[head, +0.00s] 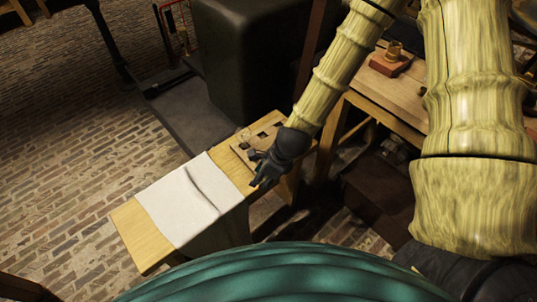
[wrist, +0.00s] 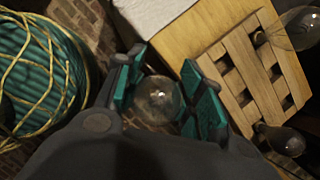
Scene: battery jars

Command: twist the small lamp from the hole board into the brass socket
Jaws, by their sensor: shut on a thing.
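My gripper (head: 260,170) is low over the wooden bench, beside the hole board. In the wrist view, the green-padded fingers of my gripper (wrist: 163,88) are shut on a clear round glass lamp (wrist: 158,99). The lamp's base is hidden. The hole board (wrist: 239,52), a slatted wooden piece with dark square holes, lies to the right of the held lamp. The brass socket (head: 393,49) stands upright on a reddish block on the table at the upper right, far from my gripper.
A larger clear bulb (wrist: 297,28) and a darker bulb (wrist: 283,139) are at the board's right side. A white cloth (head: 180,202) drapes over the bench (head: 134,236). The socket's wooden table (head: 385,90) stands right of the bench. A dark bulky object (head: 245,60) stands behind.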

